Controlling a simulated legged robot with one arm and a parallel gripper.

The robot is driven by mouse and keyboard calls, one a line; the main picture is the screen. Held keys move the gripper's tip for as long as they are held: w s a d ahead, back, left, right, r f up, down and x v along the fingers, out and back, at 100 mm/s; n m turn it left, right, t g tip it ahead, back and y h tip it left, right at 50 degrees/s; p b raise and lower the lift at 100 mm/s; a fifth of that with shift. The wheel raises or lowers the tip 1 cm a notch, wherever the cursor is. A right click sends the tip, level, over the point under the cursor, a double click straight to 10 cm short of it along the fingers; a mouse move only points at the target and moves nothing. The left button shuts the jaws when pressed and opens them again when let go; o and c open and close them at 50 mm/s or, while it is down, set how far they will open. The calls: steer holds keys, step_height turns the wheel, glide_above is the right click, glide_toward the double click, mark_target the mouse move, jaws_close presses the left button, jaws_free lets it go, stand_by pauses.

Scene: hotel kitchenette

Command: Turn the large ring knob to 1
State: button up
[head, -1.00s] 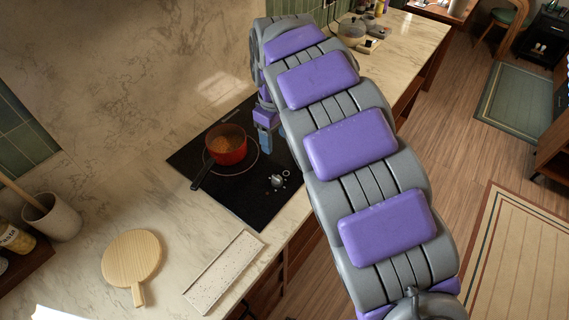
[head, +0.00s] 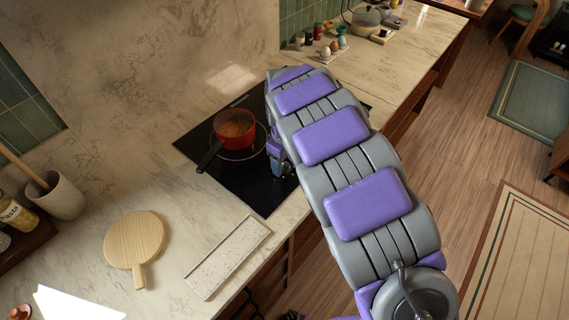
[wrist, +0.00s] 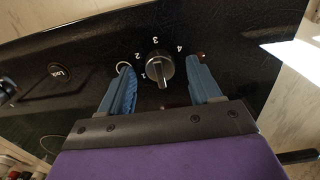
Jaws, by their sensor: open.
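The ring knob (wrist: 160,68) is a round dark knob with a silvery rim and a raised bar on the black cooktop (wrist: 95,45). Printed 1, 2, 3 and 4 lie around it. My gripper (wrist: 160,63) is open, with one blue finger on each side of the knob. I cannot tell whether either finger touches it. In the head view my gripper (head: 281,166) is low over the cooktop's front right part and hides the knob.
A red pot (head: 234,128) with a dark handle stands on the cooktop, left of my gripper. A speckled tray (head: 228,258) and a wooden board (head: 134,240) lie on the counter in front. A round Lock button (wrist: 62,73) is left of the knob.

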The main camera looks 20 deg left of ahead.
steer(key=shift+f, duration=0.35)
steer(key=shift+c, duration=0.3)
steer(key=c, duration=1)
